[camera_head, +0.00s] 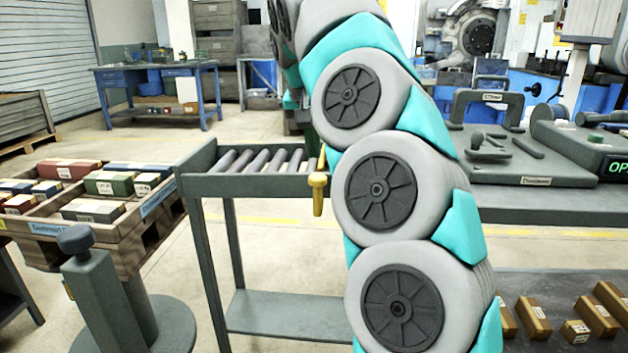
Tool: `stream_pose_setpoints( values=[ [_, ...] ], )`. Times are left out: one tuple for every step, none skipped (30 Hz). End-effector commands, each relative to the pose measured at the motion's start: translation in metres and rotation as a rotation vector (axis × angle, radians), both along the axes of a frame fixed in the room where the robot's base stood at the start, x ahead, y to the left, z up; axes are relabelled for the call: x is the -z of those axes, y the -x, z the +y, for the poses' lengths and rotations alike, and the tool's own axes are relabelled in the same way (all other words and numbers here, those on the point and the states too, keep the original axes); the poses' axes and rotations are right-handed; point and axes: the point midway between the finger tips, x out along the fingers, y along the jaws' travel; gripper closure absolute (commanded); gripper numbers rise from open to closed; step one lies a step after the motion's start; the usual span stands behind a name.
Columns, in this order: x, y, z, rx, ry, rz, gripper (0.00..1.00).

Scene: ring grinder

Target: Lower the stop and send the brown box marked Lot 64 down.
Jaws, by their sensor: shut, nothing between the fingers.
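A short roller conveyor (228,185) on a grey stand is left of centre, its right part hidden behind my arm. No box shows on its visible rollers. A yellow lever (318,181) with a rounded knob hangs at the conveyor's near right side, close to my arm; whether it is the stop, and its state, I cannot tell. Several small brown boxes with pale labels (533,317) lie on a dark surface at the lower right. Their markings are too small to read, so I cannot pick out Lot 64. My gripper is not visible; my arm rises through the middle.
A wooden crate (110,240) at the left holds red, green and blue labelled boxes. A grey post with a knob (97,290) stands before it. A grey bench (540,204) with a clamp and tools is at the right. A blue workbench (150,75) stands behind.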

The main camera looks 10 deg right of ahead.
Motion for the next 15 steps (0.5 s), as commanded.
stream_pose_setpoints(
  values=[
    [0.0,0.0,0.0,0.0,0.0,0.0,1.0],
    [0.0,0.0,0.0,0.0,0.0,0.0,1.0],
    [0.0,0.0,0.0,0.0,0.0,0.0,1.0],
    [0.001,0.0,0.0,-0.001,0.0,0.0,1.0],
    [0.002,-0.001,0.0,-0.001,0.0,0.001,1.0],
    [0.004,-0.002,-0.001,-0.001,0.0,0.001,1.0],
    [0.006,-0.002,-0.001,-0.001,0.0,0.002,1.0],
    [0.008,-0.003,-0.001,0.0,-0.001,0.002,1.0],
    [0.012,-0.005,-0.002,0.0,-0.001,0.003,1.0],
    [0.014,-0.006,-0.003,-0.001,-0.001,0.003,1.0],
    [0.017,-0.007,-0.003,-0.001,-0.001,0.004,1.0],
    [0.022,-0.008,-0.003,-0.004,-0.002,0.004,1.0],
    [0.025,-0.01,-0.004,-0.003,-0.002,0.002,1.0],
    [0.028,-0.012,-0.005,-0.002,-0.001,0.003,1.0],
    [0.033,-0.014,-0.006,-0.003,-0.002,0.002,1.0]
  ],
)
